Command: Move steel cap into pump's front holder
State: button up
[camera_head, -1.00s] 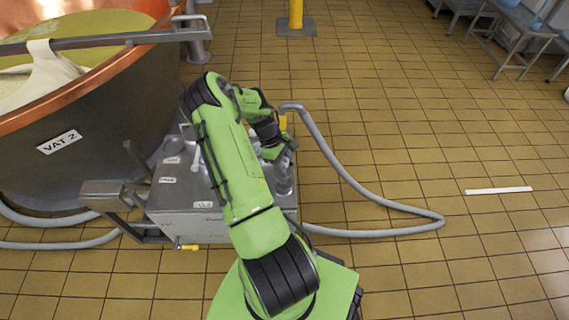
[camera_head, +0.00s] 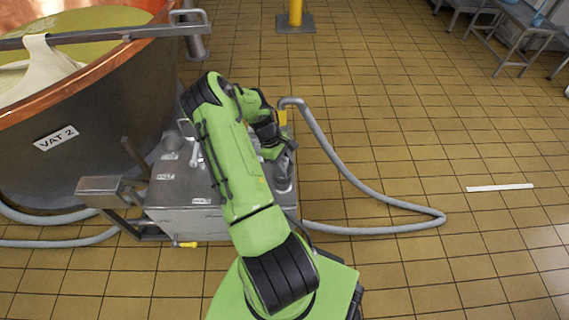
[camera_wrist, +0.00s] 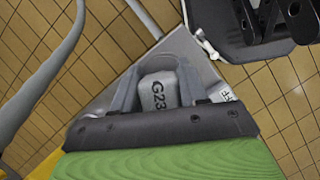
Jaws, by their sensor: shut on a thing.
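My gripper (camera_wrist: 158,88) is shut on a grey steel piece marked G23, which I take to be the steel cap (camera_wrist: 158,92). The cap sits between the two fingers in the wrist view; its lower end is hidden by the gripper body. The pump (camera_head: 180,218) is a steel box with several small white labels, beside the vat in the head view. A round steel part (camera_head: 284,178) stands at the pump's right edge. I cannot make out which part is the front holder.
The copper vat (camera_head: 85,110), labelled VAT 2, stands close at the left. A grey hose (camera_head: 372,200) loops over the floor on the right. A yellow post (camera_head: 295,12) and steel tables (camera_head: 515,35) stand further back. The tiled floor at right is largely clear.

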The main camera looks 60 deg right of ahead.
jog(key=shift+f+b, duration=0.9)
jog(key=shift+f, duration=0.45)
jog(key=shift+f+b, duration=0.4)
jog(key=shift+f, duration=0.15)
jog(key=o, duration=1.3)
jog(key=shift+c, duration=0.2)
jog(key=p+v, duration=0.5)
jog(key=v, duration=1)
jog(key=shift+r, duration=0.4)
jog(key=shift+w, duration=0.1)
